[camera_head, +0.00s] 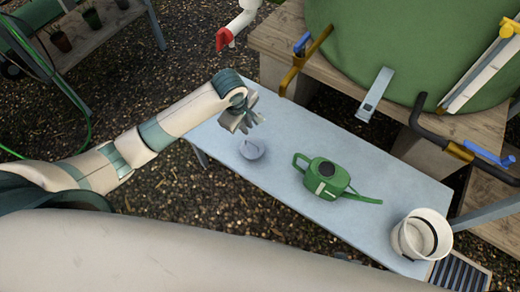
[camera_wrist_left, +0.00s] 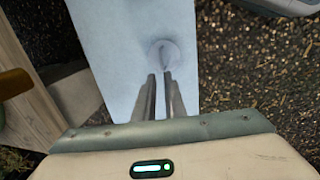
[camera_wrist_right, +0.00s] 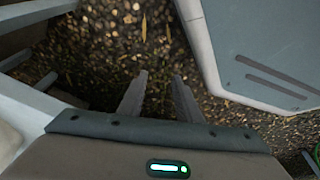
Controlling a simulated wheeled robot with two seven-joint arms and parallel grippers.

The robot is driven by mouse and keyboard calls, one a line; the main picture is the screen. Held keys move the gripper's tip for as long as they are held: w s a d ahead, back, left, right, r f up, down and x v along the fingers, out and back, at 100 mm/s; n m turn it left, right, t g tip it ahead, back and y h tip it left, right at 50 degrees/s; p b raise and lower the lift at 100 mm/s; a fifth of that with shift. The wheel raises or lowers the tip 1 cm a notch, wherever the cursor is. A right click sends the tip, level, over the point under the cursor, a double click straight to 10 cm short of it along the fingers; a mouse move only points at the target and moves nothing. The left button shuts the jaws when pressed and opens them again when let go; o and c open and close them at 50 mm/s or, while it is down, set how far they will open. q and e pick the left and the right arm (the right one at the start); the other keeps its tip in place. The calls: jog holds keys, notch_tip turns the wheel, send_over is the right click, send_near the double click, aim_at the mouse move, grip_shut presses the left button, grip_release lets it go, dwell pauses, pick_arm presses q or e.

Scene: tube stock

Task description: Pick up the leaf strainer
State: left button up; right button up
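The leaf strainer (camera_head: 251,150) looks like a small pale grey domed piece, and it lies on the light blue-grey table (camera_head: 310,212) near its left end. In the left wrist view the strainer (camera_wrist_left: 172,47) is just beyond the fingertips, partly hidden by them. My left gripper (camera_head: 246,124) is above the table, behind and slightly left of the strainer in the head view, apart from it. Its fingers (camera_wrist_left: 160,75) are parted by a narrow gap with nothing between them. My right gripper (camera_wrist_right: 160,75) is open and empty over gravel; it does not show in the head view.
A green watering can (camera_head: 326,180) stands mid-table, its spout pointing right. A white bucket (camera_head: 420,236) stands at the right end. Behind are a wooden stand (camera_head: 285,45), a green tank (camera_head: 400,40) and several tools. The table between strainer and watering can is clear.

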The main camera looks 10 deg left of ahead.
pick_arm(q)
jog(key=shift+s+r, duration=0.1)
jog(key=shift+r, duration=0.05)
pick_arm(e)
jog(key=shift+d, duration=0.1)
